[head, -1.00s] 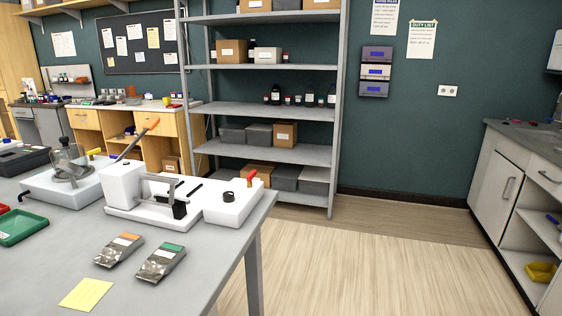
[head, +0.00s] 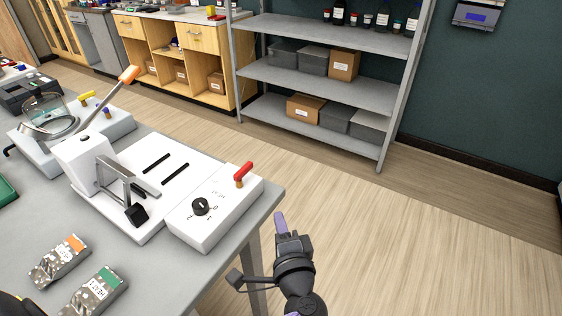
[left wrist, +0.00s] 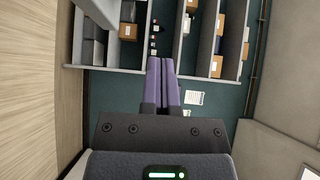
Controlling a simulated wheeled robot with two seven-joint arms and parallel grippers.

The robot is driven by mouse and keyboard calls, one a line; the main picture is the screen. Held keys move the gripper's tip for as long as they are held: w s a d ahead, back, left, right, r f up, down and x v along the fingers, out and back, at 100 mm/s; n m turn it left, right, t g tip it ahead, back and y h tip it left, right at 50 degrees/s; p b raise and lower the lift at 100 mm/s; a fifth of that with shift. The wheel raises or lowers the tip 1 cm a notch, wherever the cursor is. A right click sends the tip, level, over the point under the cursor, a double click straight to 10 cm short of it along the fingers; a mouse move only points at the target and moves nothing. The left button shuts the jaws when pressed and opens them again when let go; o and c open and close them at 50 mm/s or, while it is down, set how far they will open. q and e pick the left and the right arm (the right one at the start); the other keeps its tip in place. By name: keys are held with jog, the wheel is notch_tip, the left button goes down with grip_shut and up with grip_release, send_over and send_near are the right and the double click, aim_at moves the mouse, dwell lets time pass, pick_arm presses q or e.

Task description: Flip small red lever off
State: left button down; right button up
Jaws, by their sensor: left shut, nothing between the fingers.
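The small red lever (head: 244,174) stands on the right back part of a white control box (head: 222,213), on a short brass-coloured stem. Its red handle tilts up to the right. A black knob (head: 202,206) sits on the same box. My left gripper (head: 280,218) is beyond the table's right edge, to the right of and lower in the picture than the red lever, apart from it. Its purple fingers are shut and empty, pointing up the picture. In the left wrist view the shut fingers (left wrist: 161,66) point toward the shelves; the lever is not seen there. My right gripper is not in view.
Two packets, one orange-labelled (head: 60,260) and one green-labelled (head: 97,291), lie in front on the grey table. Open floor lies right of the table, before the shelf unit (head: 310,70).

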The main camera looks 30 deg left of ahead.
pick_arm(q)
send_near(251, 167)
jog(key=x, duration=0.5)
jog(key=shift+w+d, duration=0.1)
jog(key=shift+w, duration=0.45)
jog(key=shift+a, duration=0.55)
jog(key=shift+f, duration=0.1)
